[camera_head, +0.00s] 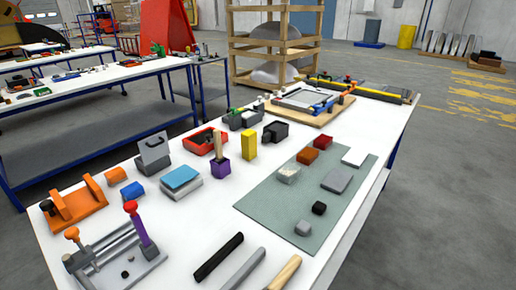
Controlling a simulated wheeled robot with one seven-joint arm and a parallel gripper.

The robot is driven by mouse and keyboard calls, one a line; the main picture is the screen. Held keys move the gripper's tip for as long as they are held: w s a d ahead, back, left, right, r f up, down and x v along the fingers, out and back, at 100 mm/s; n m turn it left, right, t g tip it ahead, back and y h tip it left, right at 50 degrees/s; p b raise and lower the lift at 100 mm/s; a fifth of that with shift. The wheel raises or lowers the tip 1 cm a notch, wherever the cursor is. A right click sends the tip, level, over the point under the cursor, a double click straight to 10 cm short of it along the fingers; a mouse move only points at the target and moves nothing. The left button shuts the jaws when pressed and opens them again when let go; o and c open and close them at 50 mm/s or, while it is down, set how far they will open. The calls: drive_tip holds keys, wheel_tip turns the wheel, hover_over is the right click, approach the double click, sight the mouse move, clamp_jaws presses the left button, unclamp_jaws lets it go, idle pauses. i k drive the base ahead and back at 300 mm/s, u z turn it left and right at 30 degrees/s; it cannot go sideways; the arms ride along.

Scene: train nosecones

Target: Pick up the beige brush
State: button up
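No clear brush bristles can be made out. Two beige things fit the name: a thin beige stick (218,144) stands upright in a small purple cup (220,168) near the middle of the white table (195,222), and a beige wooden bar (284,273) lies at the table's front edge, cut off by the frame bottom. I cannot tell which one is the brush. My gripper is not in view.
A black bar (218,257) and a grey bar (243,269) lie left of the wooden bar. A yellow block (249,145), red tray (204,139) and blue-topped box (180,181) surround the purple cup. A green mat (262,203) with several small blocks lies right.

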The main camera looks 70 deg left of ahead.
sight(220, 160)
drive_tip(key=i, duration=2.65)
drive_tip(key=u, duration=3.85)
drive_tip(key=i, duration=1.05)
drive_tip(key=u, duration=0.1)
